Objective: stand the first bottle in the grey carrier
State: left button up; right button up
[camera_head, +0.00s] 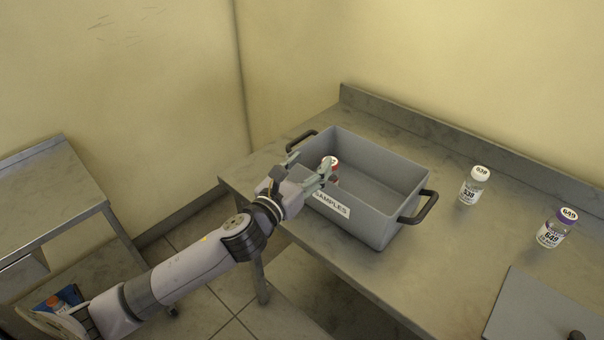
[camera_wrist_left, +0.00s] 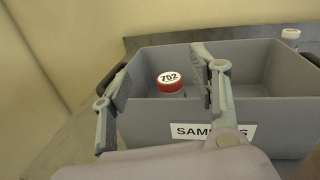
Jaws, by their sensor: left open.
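The grey carrier (camera_head: 380,213) is an open box labelled SAMPLES with two dark handles, standing on the metal bench. A bottle with a red cap marked 752 (camera_wrist_left: 171,82) is inside it, near its left end, and looks upright; the carrier wall hides its base. In the head view this bottle (camera_head: 331,160) is partly covered by a finger. My left gripper (camera_head: 309,164) is open at the carrier's near left rim. In the left wrist view its fingers (camera_wrist_left: 161,66) are spread, with the red cap showing between them, apart from both. My right gripper is out of view.
A white-capped bottle (camera_head: 474,186) and a purple-capped bottle marked 649 (camera_head: 556,228) stand on the bench (camera_head: 440,262) right of the carrier. A flat grey panel (camera_head: 540,308) lies at the front right. A raised edge runs along the wall. Another metal table (camera_head: 50,200) stands at the left.

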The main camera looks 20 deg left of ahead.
pick_arm(q)
jog(key=shift+s+a, duration=0.2)
jog(key=shift+s, duration=1.15)
